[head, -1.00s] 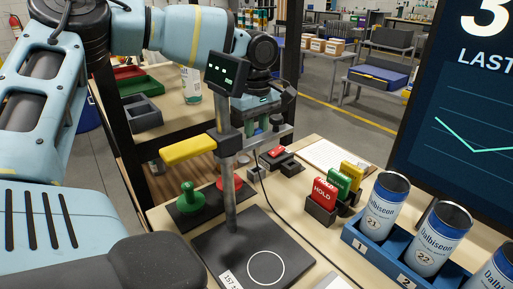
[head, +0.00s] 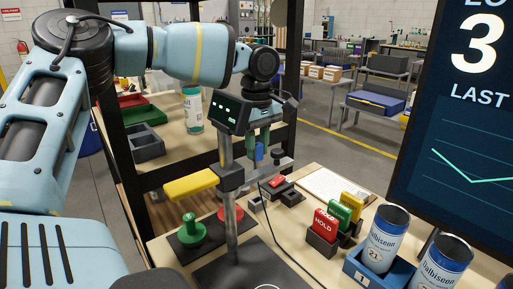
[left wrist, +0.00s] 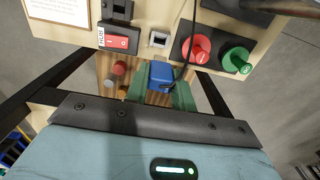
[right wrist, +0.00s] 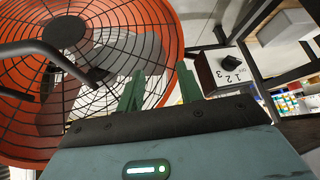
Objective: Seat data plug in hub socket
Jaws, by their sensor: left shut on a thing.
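My left gripper (head: 264,146) is shut on the blue data plug (left wrist: 160,75), which sits between its green fingers in the left wrist view. The plug also shows in the head view (head: 259,152), above the workbench. A dark cable runs from it. Below it on the bench are a small grey box with a square opening (left wrist: 158,39), a black unit with a red rocker switch (left wrist: 117,42) and a dark box with a port (left wrist: 120,10). My right gripper (right wrist: 160,88) is open and empty.
Coloured cards (head: 327,222) and cans (head: 387,240) stand right. An orange fan (right wrist: 70,80) faces the right gripper.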

